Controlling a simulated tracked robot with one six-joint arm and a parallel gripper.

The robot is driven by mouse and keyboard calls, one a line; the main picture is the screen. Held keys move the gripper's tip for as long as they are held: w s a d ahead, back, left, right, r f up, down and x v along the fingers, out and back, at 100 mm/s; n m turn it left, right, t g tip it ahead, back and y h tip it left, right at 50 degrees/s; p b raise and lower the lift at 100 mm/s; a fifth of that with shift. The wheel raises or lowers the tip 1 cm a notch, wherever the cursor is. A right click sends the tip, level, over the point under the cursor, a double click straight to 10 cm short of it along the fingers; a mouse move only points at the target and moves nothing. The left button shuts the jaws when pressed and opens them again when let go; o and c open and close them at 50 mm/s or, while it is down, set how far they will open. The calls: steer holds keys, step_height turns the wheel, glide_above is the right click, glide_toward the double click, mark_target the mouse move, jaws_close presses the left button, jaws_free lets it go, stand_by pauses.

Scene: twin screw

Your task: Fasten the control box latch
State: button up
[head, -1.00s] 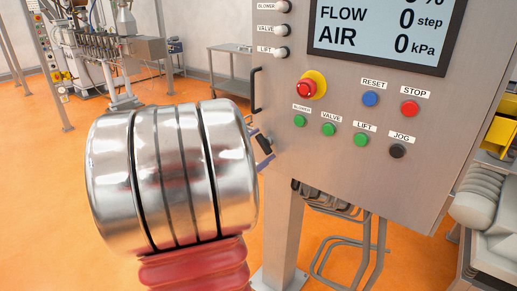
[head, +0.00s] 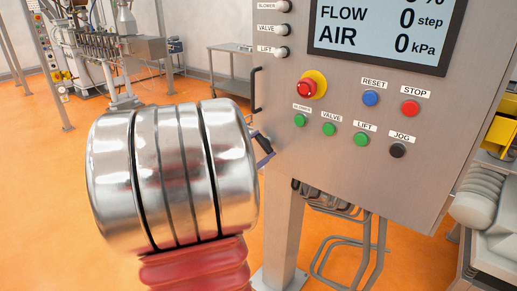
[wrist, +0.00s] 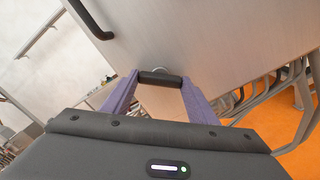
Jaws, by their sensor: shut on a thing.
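The grey metal control box (head: 330,165) fills the right of the head view, with its screen, knobs and buttons on the front. Its latch has a small black handle (wrist: 160,77) at the box's edge in the wrist view; in the head view the latch (head: 264,144) shows at the left edge, partly covered. My gripper (wrist: 160,79) has purple fingers at either end of the handle and is shut on it. In the head view my silver and red arm hides most of the gripper. How far the latch is engaged cannot be told.
A black bar handle (head: 257,91) stands out from the box above the latch, and it also shows in the wrist view (wrist: 90,18). A grey post (head: 283,235) and bent metal tubes (head: 345,250) are below the box. Orange floor is open at left.

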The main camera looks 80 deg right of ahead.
steer(key=n, duration=0.4)
steer(key=shift+n, duration=2)
steer(key=shift+w, duration=0.1)
steer(key=o, duration=1)
steer(key=shift+o, duration=0.2)
steer(key=shift+a, duration=0.1)
steer(key=v, duration=1.3)
steer(key=shift+w+a, duration=0.15)
steer(key=shift+a, duration=0.1)
steer(key=shift+f, duration=0.1)
